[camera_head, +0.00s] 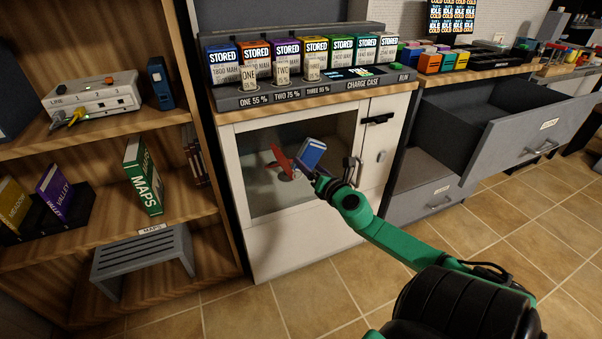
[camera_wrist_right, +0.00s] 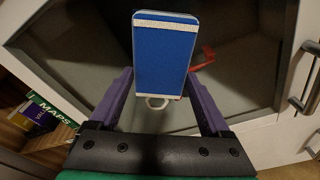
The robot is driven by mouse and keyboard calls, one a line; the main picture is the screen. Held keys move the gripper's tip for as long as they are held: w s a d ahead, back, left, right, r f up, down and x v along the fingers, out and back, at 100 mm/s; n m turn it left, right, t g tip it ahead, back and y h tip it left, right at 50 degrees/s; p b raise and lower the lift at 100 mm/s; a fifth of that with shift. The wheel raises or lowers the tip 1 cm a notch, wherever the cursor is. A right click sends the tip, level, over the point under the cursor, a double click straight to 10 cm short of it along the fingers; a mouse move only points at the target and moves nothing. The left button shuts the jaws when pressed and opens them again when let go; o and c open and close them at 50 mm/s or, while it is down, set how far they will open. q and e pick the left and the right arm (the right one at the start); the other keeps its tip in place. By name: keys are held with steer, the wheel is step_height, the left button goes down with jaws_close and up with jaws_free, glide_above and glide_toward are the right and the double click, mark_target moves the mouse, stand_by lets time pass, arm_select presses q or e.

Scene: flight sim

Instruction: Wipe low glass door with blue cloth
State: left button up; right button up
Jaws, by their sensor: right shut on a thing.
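The low glass door (camera_head: 260,190) is the dark pane in a white frame on the low cabinet; the pane also fills much of the right wrist view (camera_wrist_right: 90,50). My right gripper (camera_head: 308,168) is in front of the pane, toward its right side. It is shut on the blue cloth (camera_head: 312,152), which looks like a flat blue pad with pale bands at its ends. In the right wrist view the cloth (camera_wrist_right: 165,58) stands up between the purple fingers. I cannot tell whether it touches the glass. My left gripper is not in view.
A red item (camera_head: 280,157) shows at the pane beside the cloth. Black handle (camera_head: 377,119) and charge case (camera_head: 310,90) are above. An open grey drawer (camera_head: 535,140) juts out at right. A wooden shelf (camera_head: 180,210) with books stands at left. The tiled floor in front is clear.

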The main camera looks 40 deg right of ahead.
steer(key=shift+d, duration=0.3)
steer(key=shift+s+d+r, duration=0.15)
steer(key=shift+d+r, duration=0.05)
steer(key=shift+d, duration=0.05)
steer(key=shift+a+f+p, duration=0.15)
steer(key=shift+a+p, duration=0.2)
steer(key=shift+a, duration=0.05)
steer(key=shift+w+a+p, duration=0.45)
steer(key=shift+a+p, duration=0.15)
steer(key=shift+a, duration=0.6)
steer(key=shift+w+a+p, duration=0.5)
steer(key=shift+a+p, duration=0.15)
steer(key=shift+a, duration=0.5)
steer(key=shift+w+a+p, duration=0.45)
steer(key=shift+a+p, duration=0.15)
steer(key=shift+a, duration=0.6)
